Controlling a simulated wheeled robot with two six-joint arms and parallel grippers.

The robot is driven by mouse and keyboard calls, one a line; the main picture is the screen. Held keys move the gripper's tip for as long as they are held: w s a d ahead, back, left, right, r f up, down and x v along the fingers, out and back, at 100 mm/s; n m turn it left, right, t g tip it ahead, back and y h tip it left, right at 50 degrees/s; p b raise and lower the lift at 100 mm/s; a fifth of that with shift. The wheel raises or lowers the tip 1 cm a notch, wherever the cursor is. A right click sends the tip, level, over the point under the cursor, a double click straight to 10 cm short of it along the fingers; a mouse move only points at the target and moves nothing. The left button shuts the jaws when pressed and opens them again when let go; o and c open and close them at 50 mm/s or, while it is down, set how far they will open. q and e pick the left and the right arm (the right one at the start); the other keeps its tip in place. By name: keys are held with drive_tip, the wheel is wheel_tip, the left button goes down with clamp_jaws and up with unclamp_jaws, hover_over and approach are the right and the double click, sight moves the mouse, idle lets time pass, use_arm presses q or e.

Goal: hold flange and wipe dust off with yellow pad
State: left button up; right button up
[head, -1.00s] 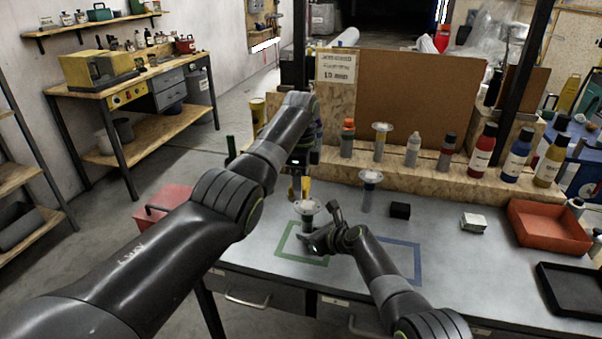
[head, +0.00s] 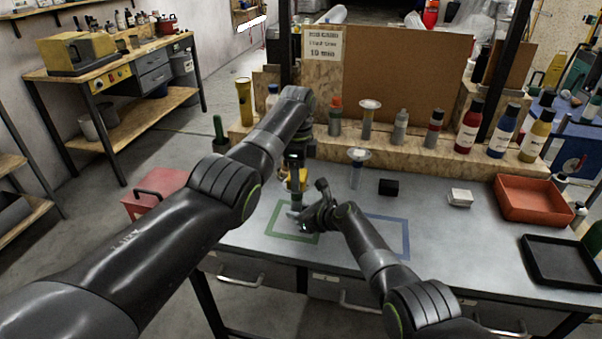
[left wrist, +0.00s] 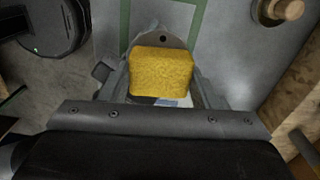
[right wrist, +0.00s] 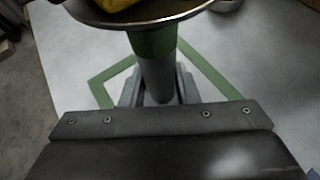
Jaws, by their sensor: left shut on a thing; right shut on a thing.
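The yellow pad (left wrist: 162,72) is between my left gripper's fingers (left wrist: 163,92). My left gripper shows in the head view (head: 295,187), above my right gripper (head: 303,216). The flange, a round metal disc (right wrist: 165,20) on a stem with a green band (right wrist: 153,44), is held upright by the stem in my right gripper (right wrist: 157,92). The pad also shows in the right wrist view (right wrist: 115,4), over the disc; whether it presses on it I cannot tell. In the left wrist view the disc's edge and a hole (left wrist: 163,38) show beyond the pad. Dust cannot be made out.
Below is a green taped outline (head: 280,234), with a blue one (head: 408,238) to its right. Another flanged piece (head: 358,155) and a black block (head: 389,187) stand behind. Bottles line the ledge. A red tray (head: 540,212) and black tray (head: 530,268) lie right.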

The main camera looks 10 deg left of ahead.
use_arm(q)
drive_tip(key=shift+a, duration=1.05)
drive_tip(key=shift+w+a+r, duration=0.1)
drive_tip(key=shift+a, duration=0.1)
drive_tip(key=shift+d+r, duration=0.1)
drive_tip(key=shift+r, duration=3.8)
use_arm(e)
drive_tip(key=o, duration=1.1)
drive_tip(key=shift+c, duration=0.2)
drive_tip(key=shift+s+d+r, duration=0.1)
drive_tip(key=shift+v, duration=5.85)
